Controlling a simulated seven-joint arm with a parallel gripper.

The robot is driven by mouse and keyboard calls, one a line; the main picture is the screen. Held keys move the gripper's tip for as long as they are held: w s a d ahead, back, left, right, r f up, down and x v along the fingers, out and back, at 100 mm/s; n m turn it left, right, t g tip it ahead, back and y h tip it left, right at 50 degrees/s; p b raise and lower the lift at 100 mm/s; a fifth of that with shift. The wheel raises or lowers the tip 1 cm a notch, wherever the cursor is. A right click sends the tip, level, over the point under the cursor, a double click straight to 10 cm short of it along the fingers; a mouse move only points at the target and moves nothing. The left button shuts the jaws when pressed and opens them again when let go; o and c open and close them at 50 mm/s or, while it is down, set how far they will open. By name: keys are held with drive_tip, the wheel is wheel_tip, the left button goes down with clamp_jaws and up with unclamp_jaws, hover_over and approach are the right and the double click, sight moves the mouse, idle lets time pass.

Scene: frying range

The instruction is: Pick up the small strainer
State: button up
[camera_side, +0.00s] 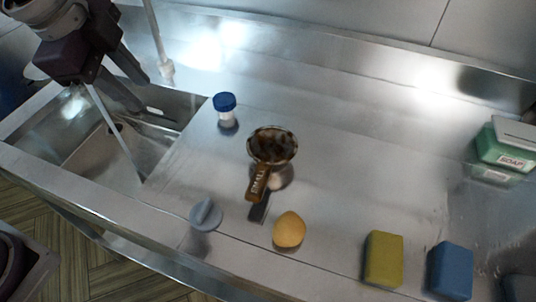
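The small strainer (272,146) is in the middle of the steel counter (350,165). It has a round brown-rimmed bowl with a dark, mottled inside. Its brown handle (259,184) points toward the front edge and carries the word "SMALL". The handle appears raised above the counter, with a dark reflection or shadow below it. My gripper (143,95) is at the upper left, over the sink area and well apart from the strainer. Its two dark fingers are spread, with nothing visible between them.
A blue-capped jar (225,108) stands behind and left of the strainer. A grey knobbed object (206,215) and a yellow rounded object (289,230) are in front. A yellow-green sponge (383,259), a blue block (450,270) and a green soap container (505,145) are right. The sink (100,160) opens left.

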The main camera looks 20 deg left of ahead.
sight(266, 167)
drive_tip(key=w+d+f+m, duration=0.3)
drive_tip(key=d+f+m, duration=0.1)
drive_tip(key=d+f, duration=0.1)
drive_tip(key=w+d+f+m+g, duration=0.1)
drive_tip(key=w+d+f+m, duration=0.2)
drive_tip(key=f, duration=0.5)
drive_tip(key=w+d+f+m+g+h, duration=0.1)
drive_tip(key=w+d+f+m, duration=0.2)
drive_tip(key=d+f+m, duration=0.2)
drive_tip(key=shift+d+f+m, duration=0.4)
drive_tip(key=shift+d+f, duration=0.6)
drive_tip(key=shift+f, duration=0.25)
clamp_jaws()
